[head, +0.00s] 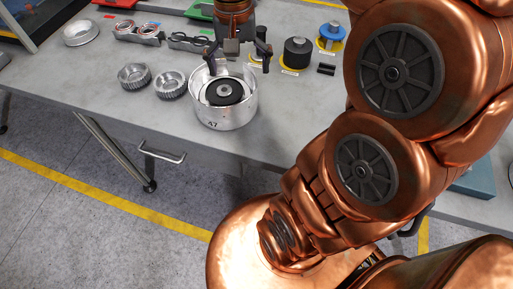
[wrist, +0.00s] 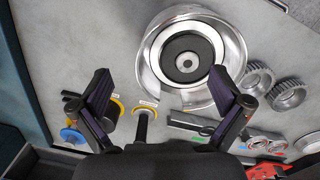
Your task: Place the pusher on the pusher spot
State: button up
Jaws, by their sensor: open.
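My gripper (head: 238,66) is open over the back of the table, just behind a silver drum marked A7 (head: 225,118); its fingers (wrist: 160,80) are spread with nothing between them. The drum (wrist: 152,62) holds a black disc (head: 224,93) with a grey centre, at the top of the wrist view. A slim dark piece with a rounded end (wrist: 142,124), which may be the pusher, is at a yellow-rimmed spot (wrist: 158,112) with a label too small to read. In the head view a finger partly hides that spot.
A black cylinder (head: 297,53) and a blue-topped piece (head: 331,35) sit on yellow labelled spots to the right. Two toothed rings (head: 134,76) (head: 170,84) are left of the drum. Silver parts and red and green trays (head: 200,10) lie behind. The table's front left is clear.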

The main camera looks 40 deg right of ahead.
jog(key=s+a+f+n, duration=0.3)
jog(key=s+a+f, duration=0.1)
jog(key=s, duration=0.4)
jog(key=s+a+f+n+g, duration=0.1)
jog(key=s+a+f+n, duration=0.2)
jog(key=s, duration=0.5)
jog(key=shift+a+f+n, duration=0.35)
jog(key=shift+f+n, duration=0.05)
jog(key=shift+f, duration=0.45)
